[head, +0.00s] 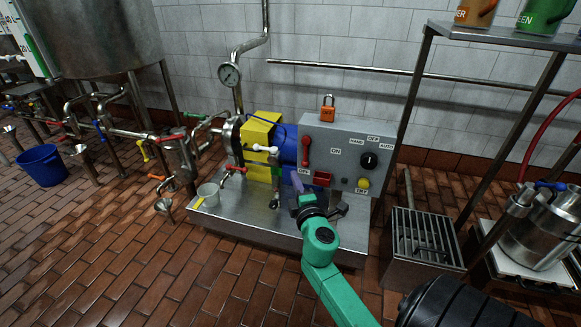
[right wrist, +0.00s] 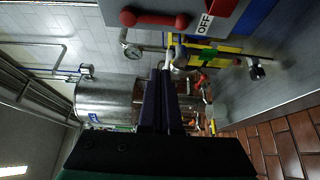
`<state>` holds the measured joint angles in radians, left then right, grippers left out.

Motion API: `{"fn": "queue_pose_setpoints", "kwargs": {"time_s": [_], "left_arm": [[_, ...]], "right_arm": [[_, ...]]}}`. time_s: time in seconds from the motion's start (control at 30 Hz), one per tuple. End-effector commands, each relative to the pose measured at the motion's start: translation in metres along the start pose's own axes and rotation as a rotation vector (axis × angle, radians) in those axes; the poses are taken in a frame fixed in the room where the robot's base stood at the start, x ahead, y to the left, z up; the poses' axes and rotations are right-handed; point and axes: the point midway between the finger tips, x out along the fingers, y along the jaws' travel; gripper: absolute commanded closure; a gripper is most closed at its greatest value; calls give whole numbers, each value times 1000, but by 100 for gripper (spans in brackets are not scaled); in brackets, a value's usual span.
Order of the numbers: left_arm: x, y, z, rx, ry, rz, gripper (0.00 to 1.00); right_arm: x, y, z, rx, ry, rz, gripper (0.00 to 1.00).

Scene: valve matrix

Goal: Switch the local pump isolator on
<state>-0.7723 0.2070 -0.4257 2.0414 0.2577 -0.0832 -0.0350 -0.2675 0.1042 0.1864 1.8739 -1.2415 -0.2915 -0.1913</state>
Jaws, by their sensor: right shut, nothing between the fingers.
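The grey control panel (head: 340,140) carries a red lever (head: 306,150), which I take to be the isolator handle. The lever stands upright, its lower end just above the OFF label (head: 304,170); the ON label (head: 335,151) is to its right. The lever (right wrist: 155,20) and the OFF label (right wrist: 205,22) also show at the top of the right wrist view. My right gripper (head: 296,180) is shut and empty, its purple fingers in front of and below the lever, seemingly apart from it. The fingers (right wrist: 158,100) point away in the wrist view. My left gripper is out of view.
An orange padlock (head: 327,110) stands on the panel's top. A black selector knob (head: 369,160), yellow button (head: 363,184) and red box (head: 322,178) are on the panel. A yellow guard (head: 257,131) is at left, a metal grate box (head: 422,240) at right.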

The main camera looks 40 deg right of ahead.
Motion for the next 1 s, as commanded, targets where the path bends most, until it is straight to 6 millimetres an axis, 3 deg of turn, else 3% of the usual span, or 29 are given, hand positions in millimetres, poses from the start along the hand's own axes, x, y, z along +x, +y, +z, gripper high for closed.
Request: {"fn": "queue_pose_setpoints", "kwargs": {"time_s": [0.17,0.6,0.8,1.0], "left_arm": [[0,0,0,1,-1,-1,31],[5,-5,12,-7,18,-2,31],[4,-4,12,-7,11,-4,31],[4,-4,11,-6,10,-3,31]], "right_arm": [[12,0,-1,-1,2,1,100],[104,-2,1,1,-1,0,100],[89,-2,32,-1,0,-3,100],[87,-2,37,2,2,-3,100]]}}
